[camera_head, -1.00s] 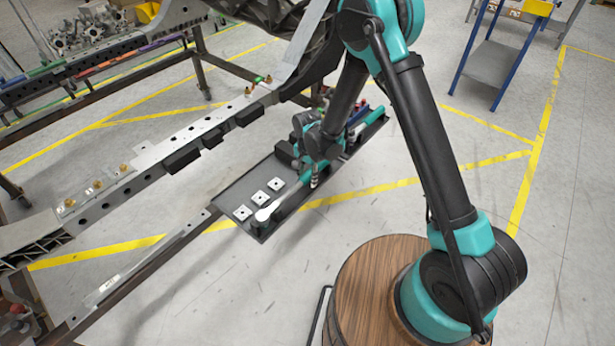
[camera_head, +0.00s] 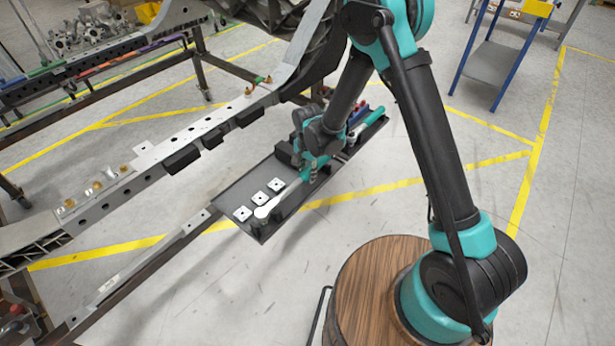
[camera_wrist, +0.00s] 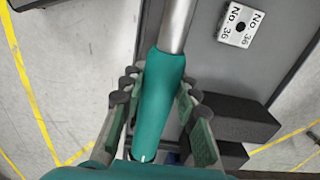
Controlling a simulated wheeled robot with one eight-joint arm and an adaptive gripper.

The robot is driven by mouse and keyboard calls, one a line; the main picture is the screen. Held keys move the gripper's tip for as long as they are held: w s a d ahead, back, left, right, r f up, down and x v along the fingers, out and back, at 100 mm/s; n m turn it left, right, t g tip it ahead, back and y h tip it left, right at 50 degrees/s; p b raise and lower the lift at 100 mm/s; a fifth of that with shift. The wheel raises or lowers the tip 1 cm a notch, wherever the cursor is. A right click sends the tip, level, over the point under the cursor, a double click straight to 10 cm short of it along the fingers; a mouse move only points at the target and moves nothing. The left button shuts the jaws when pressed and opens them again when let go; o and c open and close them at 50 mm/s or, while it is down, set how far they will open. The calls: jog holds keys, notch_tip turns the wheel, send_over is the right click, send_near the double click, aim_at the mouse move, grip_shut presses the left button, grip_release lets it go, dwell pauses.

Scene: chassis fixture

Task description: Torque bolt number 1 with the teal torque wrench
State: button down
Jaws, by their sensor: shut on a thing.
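The teal torque wrench has a teal handle (camera_wrist: 160,110) and a bare metal shaft (camera_wrist: 177,22) in the wrist view. In the head view its pale shaft (camera_head: 284,194) and round head (camera_head: 261,212) lie along the near side of the dark tray (camera_head: 236,190). My gripper (camera_head: 309,172) is shut on the teal handle; its fingers (camera_wrist: 163,94) sit on both sides of it in the wrist view. I cannot tell whether the wrench still touches the tray. Brass bolts (camera_head: 97,186) stand on the chassis rail (camera_head: 145,160) to the left; I cannot read which is number 1.
Several white marked plates (camera_head: 259,198) lie in the tray; one reads "No. 36" (camera_wrist: 241,25). Black blocks (camera_wrist: 240,118) are close beside my gripper. Other tools lie at the tray's far end. A lower rail (camera_head: 150,262) runs left of the tray. A blue-framed cart (camera_head: 490,65) stands behind.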

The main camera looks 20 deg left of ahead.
jog(key=shift+r, duration=2.5)
